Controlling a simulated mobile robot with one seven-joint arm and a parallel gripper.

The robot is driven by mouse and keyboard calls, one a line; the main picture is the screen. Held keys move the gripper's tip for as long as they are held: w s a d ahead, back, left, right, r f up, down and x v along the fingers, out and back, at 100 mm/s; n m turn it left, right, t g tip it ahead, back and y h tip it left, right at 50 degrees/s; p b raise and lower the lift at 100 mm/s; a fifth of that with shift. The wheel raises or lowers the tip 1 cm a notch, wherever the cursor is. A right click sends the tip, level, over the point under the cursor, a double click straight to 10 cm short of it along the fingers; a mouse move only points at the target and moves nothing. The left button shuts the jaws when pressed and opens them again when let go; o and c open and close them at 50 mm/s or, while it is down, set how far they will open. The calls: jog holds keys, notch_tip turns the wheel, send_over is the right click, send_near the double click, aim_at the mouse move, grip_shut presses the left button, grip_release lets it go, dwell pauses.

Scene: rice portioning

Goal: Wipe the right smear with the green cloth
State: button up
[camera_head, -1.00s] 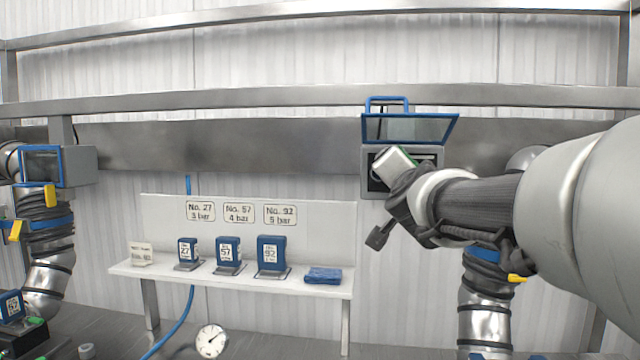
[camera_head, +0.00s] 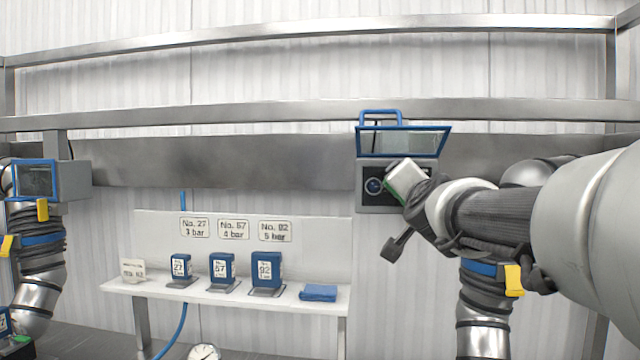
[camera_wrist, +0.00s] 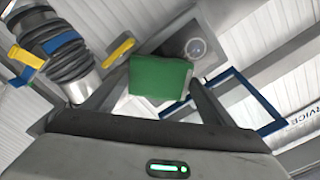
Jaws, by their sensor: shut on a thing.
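The green cloth (camera_wrist: 160,77) is held between the fingers of my gripper (camera_wrist: 162,88), in the middle of the wrist view. My gripper is shut on it. The box's blue-framed lid (camera_head: 403,141) stands raised. In the wrist view the lens (camera_wrist: 196,48) shows just beyond the cloth, to its upper right. I cannot tell whether the cloth touches the box. I cannot make out a smear in either view.
A second grey box with a blue-framed window (camera_head: 38,179) is at the far left. A white shelf (camera_head: 225,303) below carries several blue blocks and a folded blue cloth (camera_head: 318,292). A pipe with a yellow handle (camera_head: 513,280) stands below my arm.

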aim_at(386, 183)
jog(key=a+p, duration=0.2)
jog(key=a, duration=0.1)
jog(key=a+r+p, duration=0.1)
jog(key=a+p, duration=0.1)
jog(key=shift+w, duration=0.4)
jog(key=shift+w+a+f+p, duration=0.15)
jog(key=shift+a+p, duration=0.35)
jog(key=shift+a, duration=0.45)
